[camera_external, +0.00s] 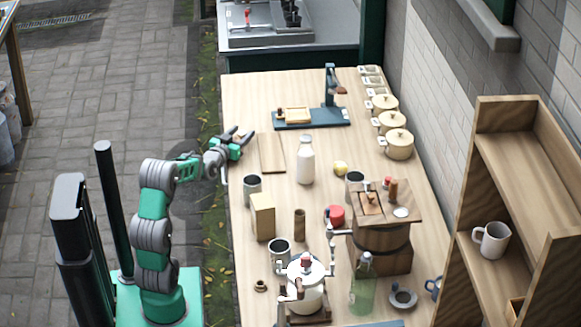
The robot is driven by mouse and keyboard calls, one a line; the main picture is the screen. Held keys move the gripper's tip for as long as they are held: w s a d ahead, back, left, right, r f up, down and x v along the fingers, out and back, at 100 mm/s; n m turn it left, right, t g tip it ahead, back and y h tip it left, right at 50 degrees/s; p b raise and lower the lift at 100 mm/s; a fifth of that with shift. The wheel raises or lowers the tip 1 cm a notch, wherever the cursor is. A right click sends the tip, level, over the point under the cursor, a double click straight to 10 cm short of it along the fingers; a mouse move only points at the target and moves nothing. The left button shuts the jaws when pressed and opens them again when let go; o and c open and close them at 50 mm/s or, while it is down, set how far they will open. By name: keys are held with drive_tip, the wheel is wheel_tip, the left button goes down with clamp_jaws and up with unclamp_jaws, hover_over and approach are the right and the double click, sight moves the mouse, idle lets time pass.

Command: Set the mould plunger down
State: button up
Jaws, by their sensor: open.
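My gripper (236,143) is open at the left edge of the wooden table (236,100), just left of a flat wooden board (272,153). A small brownish patch shows by its fingertips; it is too small to tell whether this is the mould plunger. I cannot pick out the plunger for certain. A brown wooden cylinder (299,224) stands upright mid-table, and a small brown turned piece (260,286) lies near the front left edge.
A white bottle (306,162) stands right of the board. A blue press stand (330,100) is behind. Lidded pots (399,146) line the right side. A wooden churn (382,245), cups and a glass bottle (363,288) crowd the front. A shelf (500,160) stands right.

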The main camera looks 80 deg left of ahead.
sight(240, 136)
drive_tip(key=shift+o, duration=0.3)
drive_tip(key=v, duration=0.5)
drive_tip(key=shift+d+f, duration=0.1)
drive_tip(key=shift+d, duration=0.05)
drive_tip(key=o, duration=0.3)
drive_tip(key=shift+s+d, duration=0.15)
drive_tip(key=shift+d, duration=0.1)
